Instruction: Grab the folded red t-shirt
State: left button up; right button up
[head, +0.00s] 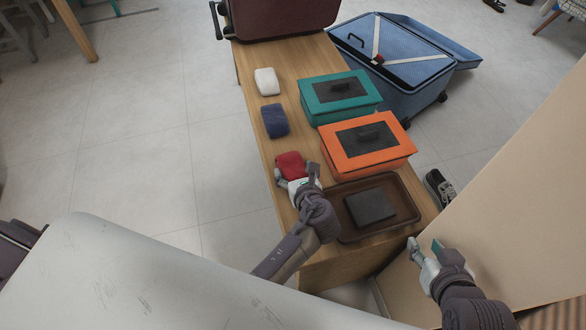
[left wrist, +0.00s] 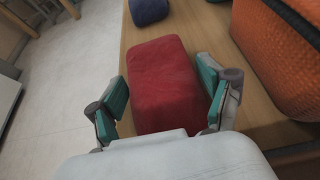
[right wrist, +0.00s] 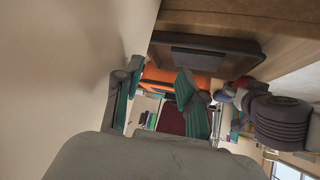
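The folded red t-shirt (head: 290,165) lies on the wooden bench top near its left edge, in front of the blue folded cloth. It also fills the middle of the left wrist view (left wrist: 165,85). My left gripper (head: 297,187) is at the shirt's near end. In the left wrist view its teal finger pads (left wrist: 162,100) stand apart on either side of the shirt, with a visible gap on the right. My right gripper (head: 425,250) is off the bench's near right corner. In the right wrist view its fingers (right wrist: 155,95) are apart with nothing between them.
On the bench (head: 262,138) are a blue folded cloth (head: 275,120), a white one (head: 267,81), an orange case (head: 368,170), a teal case (head: 310,112) and a brown tray (head: 345,238) holding a dark box (head: 369,206). A tan panel (head: 510,200) stands right. An open blue suitcase (head: 400,100) lies behind.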

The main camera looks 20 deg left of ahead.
pick_arm(q)
jog(key=c, duration=0.5)
jog(key=shift+c, duration=0.3)
jog(key=shift+r, duration=0.1)
